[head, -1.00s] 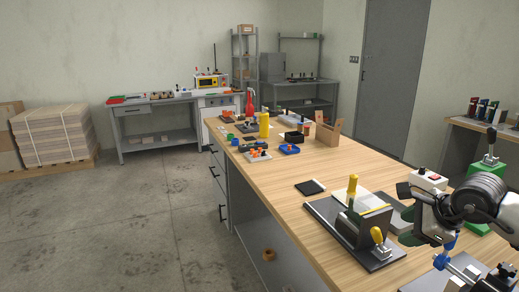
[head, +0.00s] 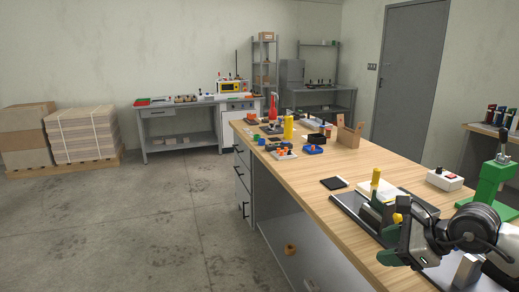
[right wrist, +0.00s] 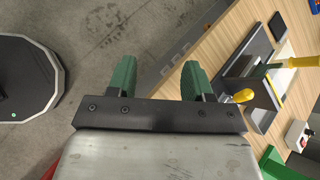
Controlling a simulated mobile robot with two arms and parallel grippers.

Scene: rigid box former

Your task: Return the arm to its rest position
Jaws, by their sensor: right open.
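My right gripper (head: 392,250) is at the lower right of the head view, by the near edge of the bench. My left gripper is not in view.
The wooden bench (head: 310,181) also carries a white box with a red button (head: 445,179), a green press (head: 488,183), a black pad (head: 334,183) and several small items at its far end. Open floor (head: 150,220) lies left of the bench.

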